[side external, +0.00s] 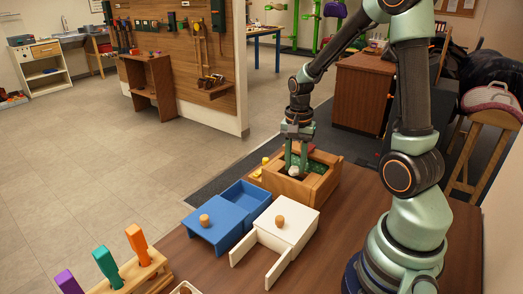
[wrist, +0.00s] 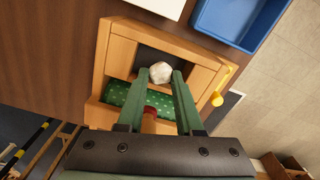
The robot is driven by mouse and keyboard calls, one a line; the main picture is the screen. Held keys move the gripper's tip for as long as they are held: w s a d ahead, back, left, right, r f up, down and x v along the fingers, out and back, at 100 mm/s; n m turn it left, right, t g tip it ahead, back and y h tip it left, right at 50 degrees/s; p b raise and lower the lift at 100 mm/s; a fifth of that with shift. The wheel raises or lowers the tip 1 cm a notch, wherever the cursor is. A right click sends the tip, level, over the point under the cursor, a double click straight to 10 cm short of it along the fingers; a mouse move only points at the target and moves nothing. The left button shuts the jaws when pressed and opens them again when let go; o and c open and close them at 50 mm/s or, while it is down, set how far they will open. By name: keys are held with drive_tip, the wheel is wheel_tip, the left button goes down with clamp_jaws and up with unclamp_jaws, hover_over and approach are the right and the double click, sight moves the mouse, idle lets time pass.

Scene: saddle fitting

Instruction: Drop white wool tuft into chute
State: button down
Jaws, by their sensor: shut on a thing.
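The white wool tuft (wrist: 160,72) is a small pale ball between the two green fingertips of my gripper (wrist: 161,78) in the wrist view. My gripper is shut on it. In the side view, my gripper (side external: 296,163) points down over a wooden box, with the tuft (side external: 293,171) at its tips. The wooden box (side external: 284,187) is the likely chute. In the wrist view the box (wrist: 118,52) has a dark opening (wrist: 150,58) beside and beneath the tuft. The exact height of the tuft over the opening is hard to tell.
Green dotted cloth (wrist: 125,97) lines another part of the box, and a yellow knob (wrist: 217,99) sticks out of its side. A rack (side external: 130,281) holds coloured handles.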

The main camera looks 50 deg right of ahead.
sight(295, 166)
drive_tip(key=shift+f, duration=0.55)
drive_tip(key=c, duration=0.8)
unclamp_jaws()
drive_tip(key=shift+c, duration=0.2)
drive_tip(key=shift+r, duration=0.1)
wheel_tip(295, 166, up, 13)
drive_tip(key=s+a+r+n+t, duration=0.1)
drive_tip(key=a+n+t, duration=0.1)
drive_tip(key=a+n, duration=0.5)
drive_tip(key=s+a+r+n+t, duration=0.1)
drive_tip(key=a+r+n+t, duration=0.1)
drive_tip(key=a+n, duration=0.6)
drive_tip(key=shift+s+t, duration=0.25)
drive_tip(key=shift+t, duration=0.55)
